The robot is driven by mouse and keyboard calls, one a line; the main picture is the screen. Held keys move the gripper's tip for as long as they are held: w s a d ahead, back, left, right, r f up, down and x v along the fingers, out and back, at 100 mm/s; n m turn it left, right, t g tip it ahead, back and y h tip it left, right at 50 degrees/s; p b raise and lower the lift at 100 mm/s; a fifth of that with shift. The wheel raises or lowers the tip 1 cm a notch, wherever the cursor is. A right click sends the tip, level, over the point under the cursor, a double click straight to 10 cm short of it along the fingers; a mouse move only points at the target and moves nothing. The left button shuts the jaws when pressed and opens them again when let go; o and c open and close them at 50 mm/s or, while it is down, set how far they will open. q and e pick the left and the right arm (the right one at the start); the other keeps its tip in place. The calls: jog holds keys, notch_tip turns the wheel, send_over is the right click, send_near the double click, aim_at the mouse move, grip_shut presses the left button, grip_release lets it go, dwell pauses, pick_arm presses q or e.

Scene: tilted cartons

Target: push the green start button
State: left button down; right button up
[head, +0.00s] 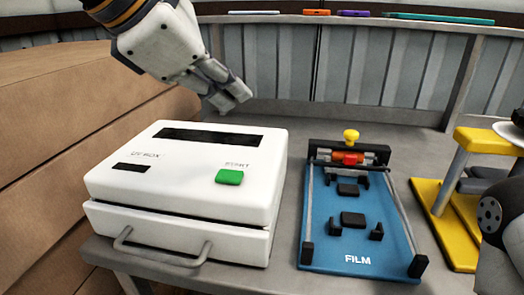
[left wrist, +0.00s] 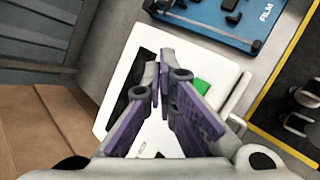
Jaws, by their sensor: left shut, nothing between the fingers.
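The green start button (head: 229,177) sits on the sloping top of a white box (head: 190,199), under the word START, at the right front of that top. In the left wrist view the green button (left wrist: 202,86) shows partly behind a finger. My left gripper (head: 238,98) is shut and empty. It hangs above the back of the white box, behind and above the button, apart from it. Its purple-padded fingers (left wrist: 165,75) show close together in the left wrist view. A grey part of my right arm shows at the right edge of the head view; its gripper is not visible.
A blue FILM board (head: 330,235) with a yellow knob (head: 351,137) lies right of the box. A yellow stand (head: 447,190) is farther right. Brown cartons (head: 60,130) rise at the left. A metal handle (head: 162,257) juts from the box's front. Bare grey table lies behind the box.

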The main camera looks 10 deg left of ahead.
aim_at(232, 176)
pick_arm(q)
jog(key=shift+f, duration=4.3)
jog(key=shift+f, duration=0.45)
jog(key=shift+f, duration=0.5)
jog(key=shift+r, duration=0.95)
